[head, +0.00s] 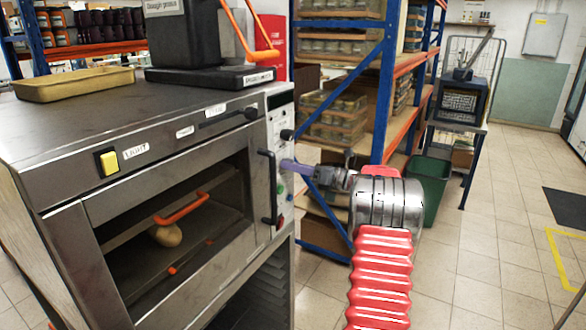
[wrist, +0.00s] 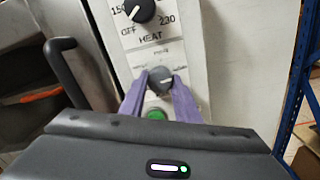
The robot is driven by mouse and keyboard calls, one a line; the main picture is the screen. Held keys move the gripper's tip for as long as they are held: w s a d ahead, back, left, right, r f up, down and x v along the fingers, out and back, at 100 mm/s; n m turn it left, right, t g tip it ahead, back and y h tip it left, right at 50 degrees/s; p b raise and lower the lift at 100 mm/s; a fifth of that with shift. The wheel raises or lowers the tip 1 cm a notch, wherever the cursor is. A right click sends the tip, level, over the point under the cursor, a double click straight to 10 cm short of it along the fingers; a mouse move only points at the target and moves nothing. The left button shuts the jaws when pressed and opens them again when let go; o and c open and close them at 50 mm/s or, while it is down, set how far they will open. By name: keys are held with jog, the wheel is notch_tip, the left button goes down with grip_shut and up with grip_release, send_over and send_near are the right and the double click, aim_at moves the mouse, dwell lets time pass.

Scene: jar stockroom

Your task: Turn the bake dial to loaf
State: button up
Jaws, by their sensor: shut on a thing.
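The grey bake dial (wrist: 160,78) is on the white control panel (wrist: 185,52) of the steel oven, below the black HEAT dial (wrist: 141,10). A pale pointer mark on its face lies nearly level; the small lettering around it is too blurred to read. My gripper (wrist: 159,84) has its purple fingers shut on the bake dial, one on each side. In the head view my gripper (head: 286,165) reaches the oven's right-hand panel from the right, and the dial is hidden behind the fingers.
A green button (wrist: 156,114) sits just below the dial, between my fingers. The dark oven door handle (head: 268,187) stands out to the left of the panel. Blue and orange shelving (head: 385,80) with jars and a green bin (head: 428,183) stand behind my arm.

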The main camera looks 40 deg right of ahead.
jog(key=shift+f, duration=0.35)
jog(key=o, duration=0.8)
jog(key=shift+c, duration=0.2)
jog(key=shift+o, duration=1.4)
jog(key=shift+r, duration=0.25)
jog(key=v, duration=1.3)
jog(key=shift+s, duration=0.35)
jog(key=shift+d, duration=0.15)
